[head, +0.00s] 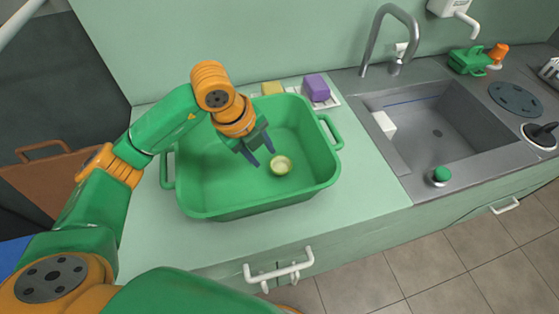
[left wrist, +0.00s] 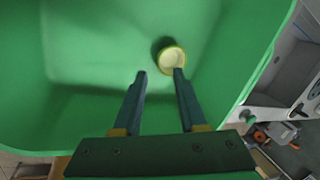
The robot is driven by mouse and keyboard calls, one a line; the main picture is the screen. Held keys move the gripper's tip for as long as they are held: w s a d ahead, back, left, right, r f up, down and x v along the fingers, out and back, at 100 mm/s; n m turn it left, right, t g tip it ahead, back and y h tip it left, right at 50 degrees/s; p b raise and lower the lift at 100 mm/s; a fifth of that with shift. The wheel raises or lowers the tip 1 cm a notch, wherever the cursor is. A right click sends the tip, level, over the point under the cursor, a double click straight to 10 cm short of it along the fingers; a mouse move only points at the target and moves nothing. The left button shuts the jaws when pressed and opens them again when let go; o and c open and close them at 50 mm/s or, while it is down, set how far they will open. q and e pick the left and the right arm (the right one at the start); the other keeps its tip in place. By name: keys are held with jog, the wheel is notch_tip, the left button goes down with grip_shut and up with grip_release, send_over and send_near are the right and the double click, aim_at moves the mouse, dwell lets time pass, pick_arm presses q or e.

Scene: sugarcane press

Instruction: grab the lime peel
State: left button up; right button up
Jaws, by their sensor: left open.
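The lime peel (head: 281,165) is a small, pale yellow-green cup shape inside the green basin (head: 210,211), toward its right side. In the left wrist view the lime peel (left wrist: 172,61) lies just beyond the tip of the right-hand finger, with its pale inside facing the camera. My left gripper (head: 261,155) reaches down into the basin, just left of the peel in the head view. Its two fingers are apart with nothing between them, as the left wrist view shows (left wrist: 160,73). I cannot tell whether the right-hand finger touches the peel. My right gripper is not in view.
The basin's walls surround my left gripper. Behind it, a purple sponge (head: 316,87) and a yellow one (head: 272,88) lie on a white tray. A sink (head: 440,130) with a tap (head: 385,35) is at the right. The counter in front is clear.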

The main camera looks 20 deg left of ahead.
aim_at(273, 170)
pick_arm(q)
jog(key=shift+s+d+f, duration=0.1)
jog(key=shift+f, duration=0.25)
jog(key=shift+s+d+f+p, duration=0.1)
jog(key=shift+d+f+p, duration=0.1)
jog(key=shift+f+p, duration=0.1)
jog(key=p+x, duration=0.1)
jog(key=x, duration=0.4)
jog(key=shift+w+d+f, duration=0.1)
jog(key=shift+w+f, duration=0.1)
jog(key=shift+f, duration=0.1)
jog(key=shift+s+r, duration=0.1)
grip_shut()
